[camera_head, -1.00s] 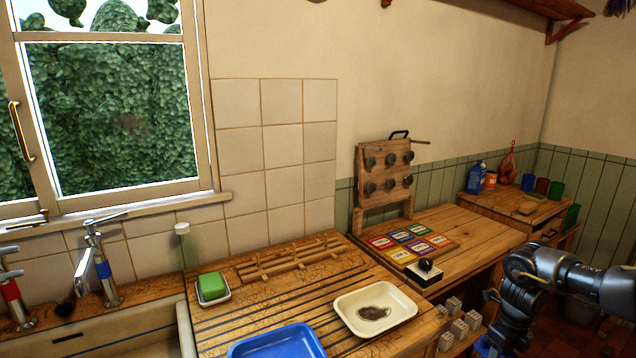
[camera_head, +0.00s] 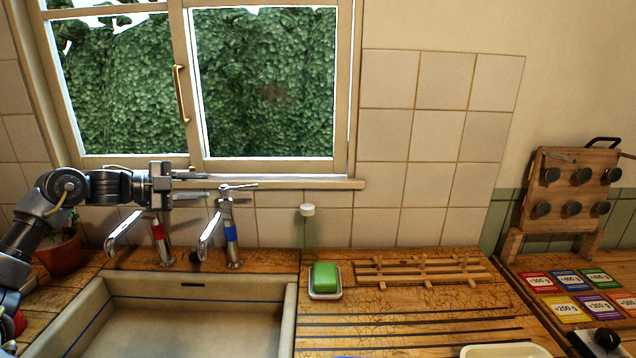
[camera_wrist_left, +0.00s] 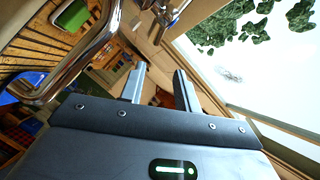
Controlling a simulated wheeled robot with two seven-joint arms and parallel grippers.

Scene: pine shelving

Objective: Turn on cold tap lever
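The cold tap (camera_head: 231,230), chrome with a blue band, stands behind the sink's right part. Its chrome lever (camera_head: 238,187) lies on top, pointing right. The hot tap (camera_head: 157,232), with a red band, stands to its left. My left gripper (camera_head: 207,185) comes in from the left at lever height, over the hot tap, which it partly hides. Its two fingers are apart and empty, their tips pointing right towards the cold lever; contact cannot be told. In the left wrist view the open fingers (camera_wrist_left: 160,88) show beside a large curved chrome spout (camera_wrist_left: 92,62). My right gripper is out of view.
The window sill (camera_head: 290,183) and wall tiles are close behind the taps. The white sink (camera_head: 180,320) is below. A green soap (camera_head: 325,277) and a bottle with a white cap (camera_head: 308,211) stand right of the taps. A plant pot (camera_head: 60,252) is at left.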

